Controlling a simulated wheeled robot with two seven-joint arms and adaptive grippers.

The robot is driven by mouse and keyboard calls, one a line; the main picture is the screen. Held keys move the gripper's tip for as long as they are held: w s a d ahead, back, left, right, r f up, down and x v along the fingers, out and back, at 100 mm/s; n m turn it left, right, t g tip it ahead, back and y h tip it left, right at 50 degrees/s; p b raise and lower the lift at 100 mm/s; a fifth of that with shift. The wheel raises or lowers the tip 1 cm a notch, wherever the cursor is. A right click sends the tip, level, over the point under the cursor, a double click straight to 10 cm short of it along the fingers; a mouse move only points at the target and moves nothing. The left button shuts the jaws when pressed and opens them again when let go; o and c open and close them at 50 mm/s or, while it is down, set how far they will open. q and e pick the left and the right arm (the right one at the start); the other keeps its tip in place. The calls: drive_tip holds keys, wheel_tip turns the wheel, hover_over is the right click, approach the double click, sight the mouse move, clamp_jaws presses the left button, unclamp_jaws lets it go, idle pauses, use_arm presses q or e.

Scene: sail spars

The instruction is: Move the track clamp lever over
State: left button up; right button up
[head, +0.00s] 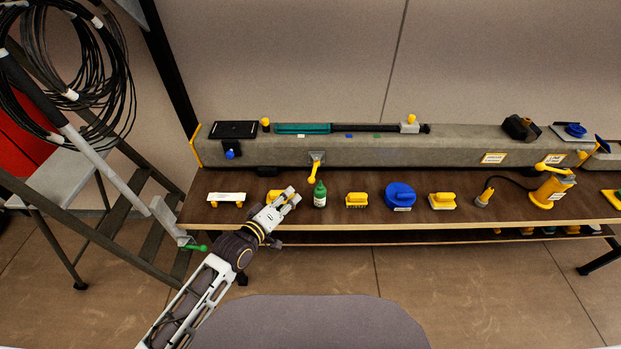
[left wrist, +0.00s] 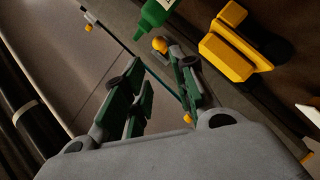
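A yellow lever (head: 313,172) hangs from a pale bracket on the front face of the long grey beam (head: 400,152), left of centre. A second, larger yellow lever (head: 551,168) stands at the right; I cannot tell by label which is the track clamp lever. My left gripper (head: 289,197) is over the front of the bench, below and left of the hanging lever and apart from it. In the left wrist view its green-padded fingers (left wrist: 158,92) stand apart with nothing visibly held. A yellow knob (left wrist: 160,44) shows beyond the right finger. My right gripper is out of view.
A green bottle (head: 320,194) stands right beside my left gripper. Yellow blocks (head: 357,199) and a blue round container (head: 400,196) sit along the brown bench (head: 300,223). A stepladder (head: 120,205) with coiled cable (head: 85,80) stands at left.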

sight(311, 177)
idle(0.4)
use_arm(q)
drive_tip(key=shift+x, duration=6.9)
clamp_jaws()
